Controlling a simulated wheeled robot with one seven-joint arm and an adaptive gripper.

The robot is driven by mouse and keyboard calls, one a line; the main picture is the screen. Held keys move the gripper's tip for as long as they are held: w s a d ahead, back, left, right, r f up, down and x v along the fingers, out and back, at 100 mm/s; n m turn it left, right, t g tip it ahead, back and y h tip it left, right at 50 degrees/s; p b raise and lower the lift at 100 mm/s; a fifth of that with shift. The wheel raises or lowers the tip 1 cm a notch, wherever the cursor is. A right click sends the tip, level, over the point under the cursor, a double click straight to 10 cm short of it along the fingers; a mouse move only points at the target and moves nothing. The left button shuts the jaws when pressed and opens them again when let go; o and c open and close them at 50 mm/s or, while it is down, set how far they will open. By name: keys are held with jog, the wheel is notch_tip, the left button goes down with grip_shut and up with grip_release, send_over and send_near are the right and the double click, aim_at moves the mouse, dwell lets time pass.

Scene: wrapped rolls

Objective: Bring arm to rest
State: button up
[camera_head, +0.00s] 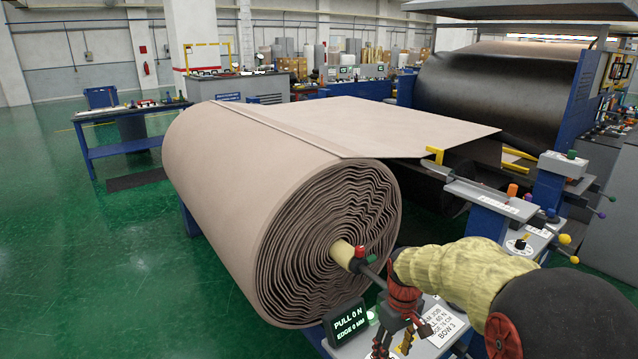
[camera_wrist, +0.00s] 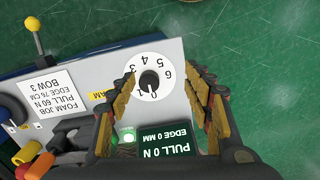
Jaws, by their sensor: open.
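My arm reaches in from the lower right of the head view, in a pale yellow sleeve (camera_head: 455,270). My gripper (camera_head: 388,345) hangs from it, fingers down, over the front panel beside the big roll (camera_head: 250,190). In the wrist view my gripper (camera_wrist: 160,78) is open with nothing between its fingers. A white numbered dial (camera_wrist: 150,84) with a black knob lies below, seen between the fingers; its pointer is near 0 and 1. Touching cannot be told.
A display (camera_head: 346,322) reads pull 0 N, edge 0 mm. A job label (camera_wrist: 45,100) reads pull 60 N, bow 3. A yellow-tipped lever (camera_wrist: 33,25) stands on the panel. The roll's shaft end with a red knob (camera_head: 360,252) is close to my arm. Green floor (camera_head: 80,270) is open at left.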

jog(key=s+r+m+t, duration=0.2)
jog(key=s+r+t, duration=0.1)
jog(key=s+r, duration=0.6)
jog(key=s+r+m+t, duration=0.3)
jog(key=s+r, duration=0.6)
jog(key=s, duration=0.6)
jog(key=shift+s, duration=0.2)
jog(key=shift+r, duration=0.1)
dwell(1.5)
